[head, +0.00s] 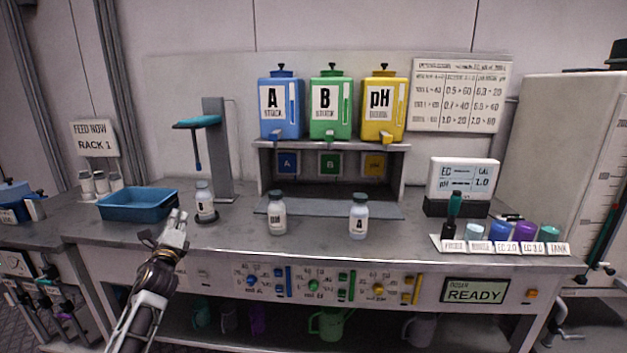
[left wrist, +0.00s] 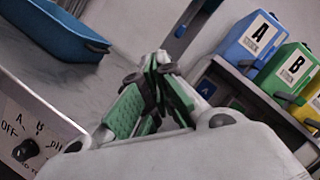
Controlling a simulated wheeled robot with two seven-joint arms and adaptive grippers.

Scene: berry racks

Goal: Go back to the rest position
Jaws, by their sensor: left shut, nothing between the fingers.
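My left gripper (head: 177,222) is above the front left part of the grey bench, near the blue tray (head: 112,206). In the left wrist view its green-padded fingers (left wrist: 158,65) are shut together with nothing between them. Its arm comes up from the lower left of the head view. It is apart from the bottles. My right gripper does not show in either view.
Blue, green and yellow tanks (head: 330,108) sit on the shelf. A meter (head: 463,182) and cups stand at right.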

